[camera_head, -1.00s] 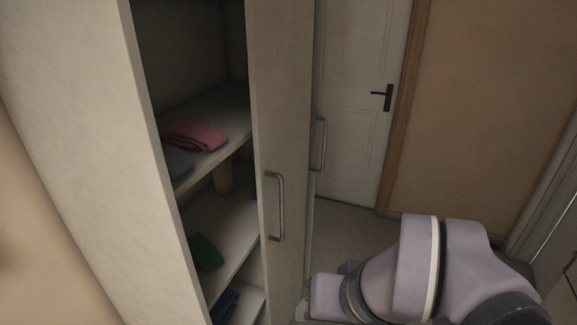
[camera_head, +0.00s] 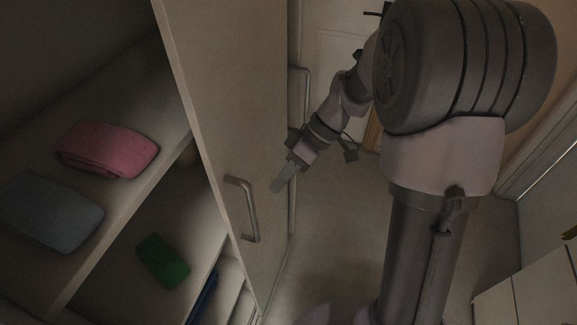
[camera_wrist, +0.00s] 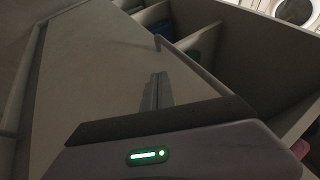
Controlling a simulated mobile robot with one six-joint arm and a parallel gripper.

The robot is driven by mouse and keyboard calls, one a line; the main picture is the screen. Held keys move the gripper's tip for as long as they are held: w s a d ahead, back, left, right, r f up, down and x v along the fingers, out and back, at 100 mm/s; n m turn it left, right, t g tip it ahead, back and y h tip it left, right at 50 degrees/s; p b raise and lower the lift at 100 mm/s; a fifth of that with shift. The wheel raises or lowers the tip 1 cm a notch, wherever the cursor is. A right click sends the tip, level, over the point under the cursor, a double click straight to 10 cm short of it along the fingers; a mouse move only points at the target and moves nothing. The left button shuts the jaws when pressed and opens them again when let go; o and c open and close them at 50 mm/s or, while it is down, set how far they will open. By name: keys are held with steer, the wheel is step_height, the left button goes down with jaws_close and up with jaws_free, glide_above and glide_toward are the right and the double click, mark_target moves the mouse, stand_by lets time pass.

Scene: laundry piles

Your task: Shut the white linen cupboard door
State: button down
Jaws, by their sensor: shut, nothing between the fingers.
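The white linen cupboard door (camera_head: 225,125) stands open, with shelves showing to its left. Its metal bar handle (camera_head: 245,210) is on the face toward me. My gripper (camera_head: 278,184) is shut and empty, to the right of the handle, with its fingers across the door's right side. I cannot tell whether they touch it. In the wrist view the shut fingers (camera_wrist: 156,92) point along the pale door panel (camera_wrist: 95,75), with the open shelves beyond its edge. The door's hinges are not visible.
The shelves hold a pink folded cloth (camera_head: 107,150), a grey-blue one (camera_head: 50,212) and a green one (camera_head: 163,260). Another bar handle (camera_head: 304,92) shows behind the door. Bare floor (camera_head: 335,225) lies right of it. A pale cabinet (camera_head: 535,290) stands at lower right.

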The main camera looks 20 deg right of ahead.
steer(key=s+a, duration=0.1)
steer(key=s+a+f+b, duration=0.1)
steer(key=a, duration=0.1)
steer(key=s+a+f, duration=0.1)
steer(key=shift+a, duration=0.3)
